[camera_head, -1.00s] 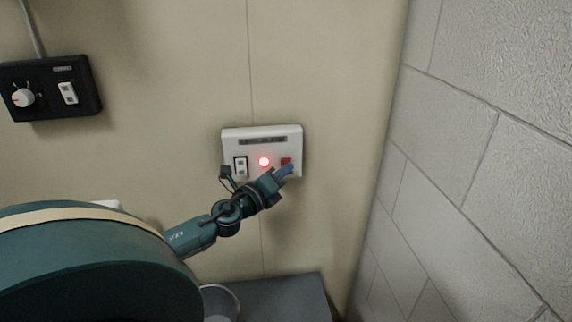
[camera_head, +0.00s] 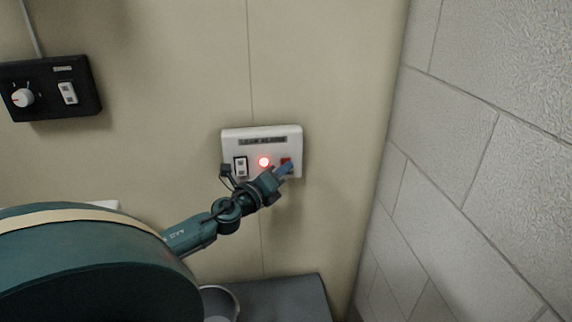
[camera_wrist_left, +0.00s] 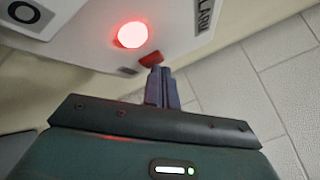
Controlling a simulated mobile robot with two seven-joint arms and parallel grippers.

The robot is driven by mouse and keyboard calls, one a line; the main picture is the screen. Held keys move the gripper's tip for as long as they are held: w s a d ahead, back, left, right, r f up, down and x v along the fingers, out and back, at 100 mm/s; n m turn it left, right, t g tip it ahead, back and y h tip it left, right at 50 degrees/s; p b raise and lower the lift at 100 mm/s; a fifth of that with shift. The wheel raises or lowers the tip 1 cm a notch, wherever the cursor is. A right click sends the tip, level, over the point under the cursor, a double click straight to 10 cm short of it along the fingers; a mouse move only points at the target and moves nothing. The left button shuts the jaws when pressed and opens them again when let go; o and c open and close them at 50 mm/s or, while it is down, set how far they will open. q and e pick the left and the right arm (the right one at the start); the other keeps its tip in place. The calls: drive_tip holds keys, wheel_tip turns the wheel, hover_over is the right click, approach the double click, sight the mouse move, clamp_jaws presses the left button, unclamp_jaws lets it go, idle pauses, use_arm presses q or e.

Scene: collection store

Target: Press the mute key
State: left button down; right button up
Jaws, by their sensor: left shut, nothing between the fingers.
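A white alarm box (camera_head: 233,133) is fixed to the beige wall, with a dark label strip along its top. A round red light (camera_head: 264,162) glows in its middle; it also glows in the left wrist view (camera_wrist_left: 132,35). A black-and-white rocker switch (camera_head: 240,166) is on its left. A red key (camera_head: 286,161) is on its right, partly hidden by my fingers, and shows in the left wrist view (camera_wrist_left: 151,58). My left gripper (camera_head: 286,168) is shut and empty, its tips at the red key; I cannot tell whether they touch. My right gripper is out of view.
A black control box (camera_head: 50,88) with a white knob and rocker switch is on the wall at upper left. A pale block wall (camera_head: 480,120) stands close on the right. A grey surface (camera_head: 285,300) lies below the alarm box.

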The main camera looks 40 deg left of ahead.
use_arm(q)
drive_tip(key=shift+a, duration=0.1)
idle(0.5)
drive_tip(key=shift+s+d+p, duration=0.3)
drive_tip(key=shift+s+d, duration=0.2)
drive_tip(key=shift+d, duration=0.2)
drive_tip(key=shift+s+d+p, duration=0.4)
drive_tip(key=shift+s+d, duration=0.4)
drive_tip(key=shift+d, duration=0.2)
drive_tip(key=shift+s+d+p, duration=0.4)
drive_tip(key=shift+s+d, duration=0.4)
drive_tip(key=shift+d, duration=0.15)
